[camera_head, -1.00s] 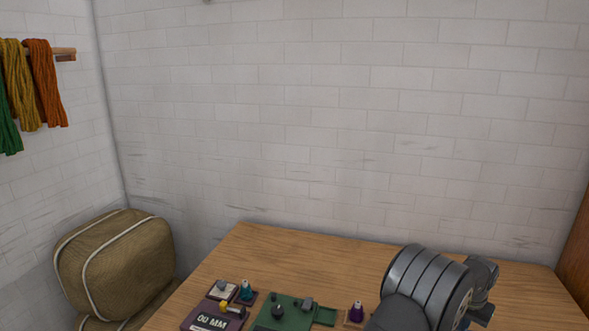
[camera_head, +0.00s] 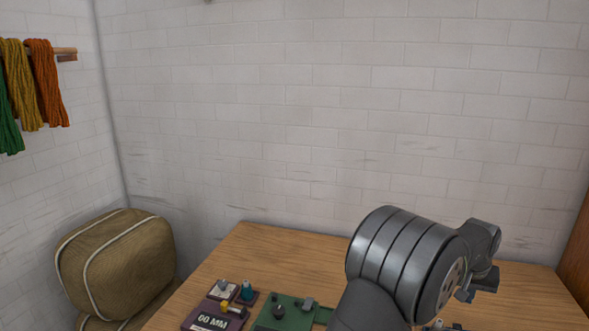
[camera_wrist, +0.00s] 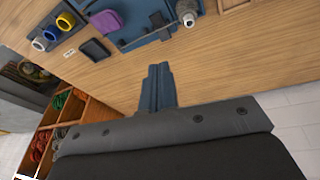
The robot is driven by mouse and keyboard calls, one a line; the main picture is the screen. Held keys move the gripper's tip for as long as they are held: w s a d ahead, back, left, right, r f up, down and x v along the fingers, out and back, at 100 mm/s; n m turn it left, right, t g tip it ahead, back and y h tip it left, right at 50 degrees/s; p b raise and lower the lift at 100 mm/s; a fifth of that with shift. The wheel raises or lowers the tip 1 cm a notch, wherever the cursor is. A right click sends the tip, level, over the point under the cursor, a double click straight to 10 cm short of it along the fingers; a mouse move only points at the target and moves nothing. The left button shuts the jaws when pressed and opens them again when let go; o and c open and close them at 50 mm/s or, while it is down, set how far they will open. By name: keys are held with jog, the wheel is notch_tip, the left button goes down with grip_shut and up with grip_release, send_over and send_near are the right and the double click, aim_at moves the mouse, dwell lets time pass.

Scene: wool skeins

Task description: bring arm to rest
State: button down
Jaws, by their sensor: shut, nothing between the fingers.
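My gripper (camera_wrist: 159,68) shows in the wrist view with its two dark blue fingers together and nothing between them. It is over bare wood of the table (camera_wrist: 120,75), apart from the objects there. In the head view my arm rises over the right part of the table (camera_head: 250,250). The fingertips cannot be made out clearly in that view.
A purple board (camera_head: 205,318) and a green board (camera_head: 270,318) with small parts lie at the table's front. Wool skeins (camera_head: 45,85) hang from a peg at left. A tan bag (camera_head: 120,260) stands beside the table. Shelves with skeins (camera_wrist: 65,125) show in the wrist view.

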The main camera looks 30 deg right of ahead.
jog(key=s+a+r+n+t+h, duration=0.1)
jog(key=s+a+r, duration=0.1)
jog(key=a+r, duration=0.3)
jog(key=shift+v, duration=1.2)
jog(key=shift+w+d, duration=0.1)
jog(key=shift+w, duration=0.05)
